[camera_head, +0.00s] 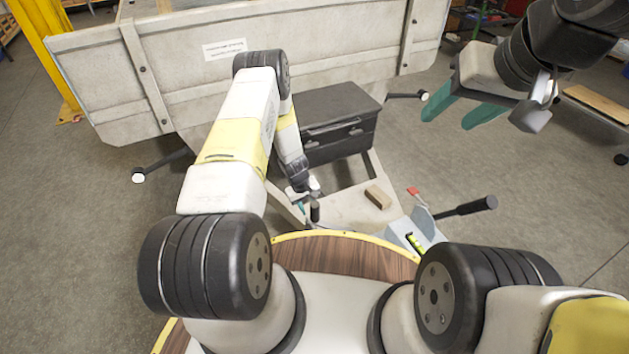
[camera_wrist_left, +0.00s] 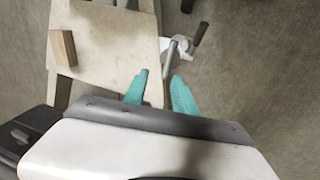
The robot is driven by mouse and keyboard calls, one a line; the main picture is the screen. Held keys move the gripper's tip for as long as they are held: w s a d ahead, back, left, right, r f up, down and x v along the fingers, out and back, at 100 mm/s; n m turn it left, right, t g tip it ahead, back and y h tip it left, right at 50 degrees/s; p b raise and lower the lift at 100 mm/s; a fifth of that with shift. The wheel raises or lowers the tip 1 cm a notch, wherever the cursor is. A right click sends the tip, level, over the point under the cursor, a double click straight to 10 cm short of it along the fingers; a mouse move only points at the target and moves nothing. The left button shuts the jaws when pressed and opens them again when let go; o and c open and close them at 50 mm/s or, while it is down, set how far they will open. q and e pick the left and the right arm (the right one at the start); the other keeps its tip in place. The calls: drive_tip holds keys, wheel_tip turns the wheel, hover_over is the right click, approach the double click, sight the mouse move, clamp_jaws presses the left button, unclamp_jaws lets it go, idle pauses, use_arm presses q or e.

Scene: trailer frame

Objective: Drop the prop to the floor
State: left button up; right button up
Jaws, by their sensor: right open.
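My left gripper (camera_wrist_left: 160,74) has its two teal fingers apart in the left wrist view. A grey metal rod with a crank and black grip (camera_wrist_left: 201,34) lies at or between their tips. I cannot tell whether the fingers touch it. In the head view my left gripper (camera_head: 303,206) is low by the pale drawbar plate, beside an upright black handle (camera_head: 315,212), and is mostly hidden by my wrist. I cannot tell for sure which part is the prop. My right gripper (camera_head: 452,112) is open and empty, raised at the upper right over the floor.
A wooden block (camera_head: 378,197) lies on the plate (camera_head: 350,211). A black toolbox (camera_head: 333,122) stands behind it, before the grey trailer panel (camera_head: 180,70). A black-handled lever (camera_head: 466,208) and a red-tipped lever (camera_head: 416,193) are at the right. The floor at the right is largely clear.

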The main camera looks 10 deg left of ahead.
use_arm(q)
wheel_tip(320, 180, up, 8)
drive_tip(key=a, duration=0.1)
drive_tip(key=shift+s+f, duration=0.2)
drive_tip(key=shift+s, duration=0.25)
drive_tip(key=shift+a, duration=0.1)
idle(0.3)
